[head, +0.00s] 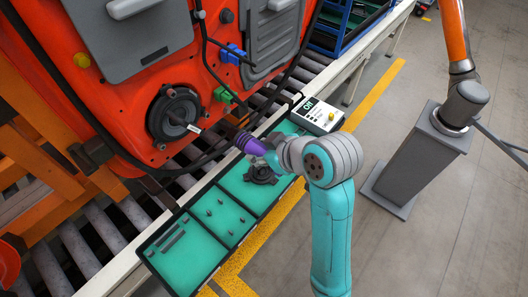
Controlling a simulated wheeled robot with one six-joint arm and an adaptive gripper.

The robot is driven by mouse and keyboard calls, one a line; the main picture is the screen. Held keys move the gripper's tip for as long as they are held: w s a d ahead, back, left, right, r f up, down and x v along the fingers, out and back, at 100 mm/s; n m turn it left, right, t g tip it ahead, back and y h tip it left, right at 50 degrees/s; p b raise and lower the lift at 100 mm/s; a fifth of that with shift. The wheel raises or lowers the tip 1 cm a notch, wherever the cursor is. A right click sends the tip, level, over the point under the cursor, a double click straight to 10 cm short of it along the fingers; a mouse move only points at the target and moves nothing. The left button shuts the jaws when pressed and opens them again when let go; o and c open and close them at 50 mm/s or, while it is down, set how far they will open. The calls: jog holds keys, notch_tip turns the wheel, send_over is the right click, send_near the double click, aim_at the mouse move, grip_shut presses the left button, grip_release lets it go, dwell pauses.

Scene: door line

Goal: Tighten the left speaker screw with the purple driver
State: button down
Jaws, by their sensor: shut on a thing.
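A purple driver (248,143) is held by my gripper (270,157), partly hidden behind my wrist. It points left toward the round black speaker (166,108) on the orange door panel (130,103). Its thin shaft runs toward the speaker; a pale piece (193,128) shows along that line near the speaker's right side. I cannot tell whether the tip touches a screw. The left speaker screw is too small to make out with certainty.
A black-rimmed tray (203,281) with teal compartments holds dark strips, several small pegs and a black round part (262,172). Black cables (208,75) hang across the door. Rollers (85,255) run below.

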aim_at(244, 137)
jog(key=shift+w+a, duration=0.7)
jog(key=shift+a, duration=0.2)
jog(key=shift+w+a, duration=0.7)
jog(key=shift+a, duration=0.15)
jog(key=shift+w+a+r, duration=0.1)
jog(key=shift+w+a, duration=0.5)
jog(key=shift+a, duration=0.2)
dwell(1.4)
dwell(0.6)
